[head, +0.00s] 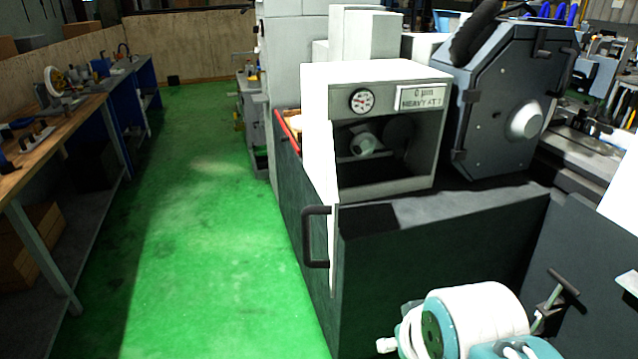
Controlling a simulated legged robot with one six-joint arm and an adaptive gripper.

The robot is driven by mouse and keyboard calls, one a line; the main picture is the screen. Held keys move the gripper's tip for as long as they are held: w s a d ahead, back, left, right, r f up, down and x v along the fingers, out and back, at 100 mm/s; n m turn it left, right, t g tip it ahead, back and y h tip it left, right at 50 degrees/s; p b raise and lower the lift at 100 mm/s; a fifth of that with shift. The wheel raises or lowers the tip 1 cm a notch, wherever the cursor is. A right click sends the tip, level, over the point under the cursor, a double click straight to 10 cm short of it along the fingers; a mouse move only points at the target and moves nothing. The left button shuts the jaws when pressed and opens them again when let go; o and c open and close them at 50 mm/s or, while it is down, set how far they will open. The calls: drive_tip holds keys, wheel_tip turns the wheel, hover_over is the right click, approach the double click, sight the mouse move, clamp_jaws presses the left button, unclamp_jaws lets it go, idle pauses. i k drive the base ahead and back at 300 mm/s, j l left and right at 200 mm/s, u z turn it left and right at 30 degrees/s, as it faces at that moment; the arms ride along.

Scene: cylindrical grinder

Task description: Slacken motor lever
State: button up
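A dark T-shaped handle (564,282) on a metallic stem stands at the lower right, in front of the dark machine panel. It looks like a lever, but I cannot tell whether it is the motor lever. A rounded grey part (363,144) sits inside the open-fronted grey housing (388,187). The inside is dark, and no lever can be made out there. White and teal rounded parts at the bottom right look like my arm and cover what lies behind them. My gripper's fingers are not in view.
The housing carries a dial gauge (361,101) and a sign (421,97). A dark guard (508,105) stands to its right. A black grab handle (313,237) sticks out from the machine's left side. The green floor (205,240) is clear up to the workbench (75,110).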

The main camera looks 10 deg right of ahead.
sight(409, 141)
drive_tip(key=i+j+z, duration=0.15)
drive_tip(key=i+j, duration=0.15)
drive_tip(key=j, duration=0.15)
drive_tip(key=k+l, duration=0.25)
drive_tip(key=l, duration=0.15)
drive_tip(key=k+l, duration=0.25)
drive_tip(key=l, duration=0.2)
drive_tip(key=k+l, duration=0.55)
drive_tip(key=l, duration=0.25)
drive_tip(key=i+j, duration=0.15)
drive_tip(key=i, duration=0.5)
drive_tip(key=i+j, duration=0.1)
drive_tip(key=i, duration=0.55)
drive_tip(key=i+j+z, duration=0.1)
drive_tip(key=i, duration=0.55)
